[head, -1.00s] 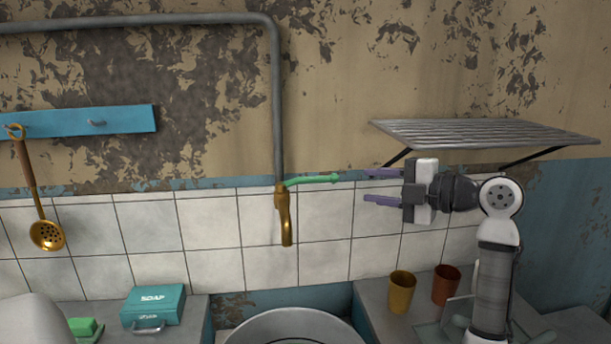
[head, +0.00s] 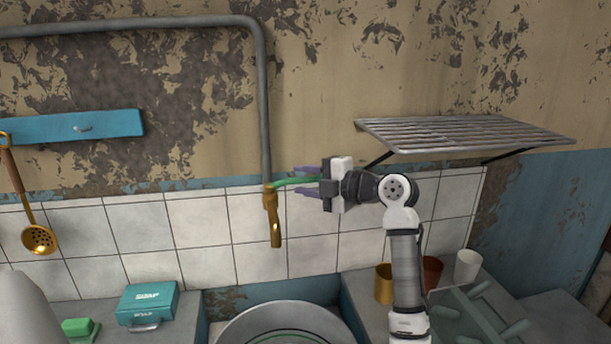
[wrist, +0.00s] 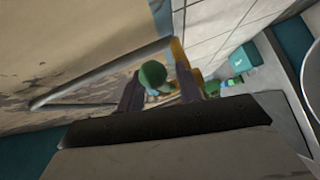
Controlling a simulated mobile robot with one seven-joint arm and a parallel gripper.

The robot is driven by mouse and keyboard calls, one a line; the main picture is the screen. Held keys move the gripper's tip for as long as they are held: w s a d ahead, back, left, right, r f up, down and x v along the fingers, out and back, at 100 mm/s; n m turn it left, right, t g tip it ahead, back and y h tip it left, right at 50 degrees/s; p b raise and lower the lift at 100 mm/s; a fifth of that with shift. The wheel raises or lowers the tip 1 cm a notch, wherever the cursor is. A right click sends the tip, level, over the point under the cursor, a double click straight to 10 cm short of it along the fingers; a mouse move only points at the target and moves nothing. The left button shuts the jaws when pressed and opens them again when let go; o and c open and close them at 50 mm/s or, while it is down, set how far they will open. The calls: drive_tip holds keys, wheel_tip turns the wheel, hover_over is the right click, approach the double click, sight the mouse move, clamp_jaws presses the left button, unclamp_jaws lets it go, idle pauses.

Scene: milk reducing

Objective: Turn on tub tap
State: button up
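The tap is a brass spout (head: 274,222) at the lower end of a grey pipe on the tiled wall, with a green lever handle (head: 288,182) pointing right from its top. My gripper (head: 298,180) is at the handle from the right, one purple finger above and one below. In the wrist view the handle's green round end (wrist: 152,75) lies between the two spread fingers, with some gap visible, so they look open. Part of the handle is hidden by my gripper in the head view. The round metal tub (head: 240,330) stands below the tap.
A slatted metal rack (head: 460,132) juts from the wall at the right, above my arm. Cups, including a yellow one (head: 383,283), stand on the right counter. A teal soap box (head: 148,304) is on the left counter. A ladle (head: 38,238) hangs at far left.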

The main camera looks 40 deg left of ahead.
drive_tip(key=shift+a, duration=0.1)
clamp_jaws()
drive_tip(key=shift+s+f+b, duration=0.1)
drive_tip(key=shift+f+b, duration=0.05)
drive_tip(key=shift+b, duration=0.15)
drive_tip(key=shift+s+d+m+t+h+b, duration=0.55)
drive_tip(key=shift+s+m+t+b, duration=0.4)
drive_tip(key=shift+m+t, duration=0.75)
drive_tip(key=shift+s+d+m+t+h+b, duration=0.35)
drive_tip(key=shift+s+m+t+h+b, duration=0.6)
drive_tip(key=shift+t, duration=1.3)
drive_tip(key=shift+s+d+m+t+h+b, duration=0.4)
drive_tip(key=shift+s+m+t+b, duration=0.5)
drive_tip(key=shift+m+t, duration=0.95)
drive_tip(key=shift+w+d, duration=0.1)
drive_tip(key=shift+w, duration=0.1)
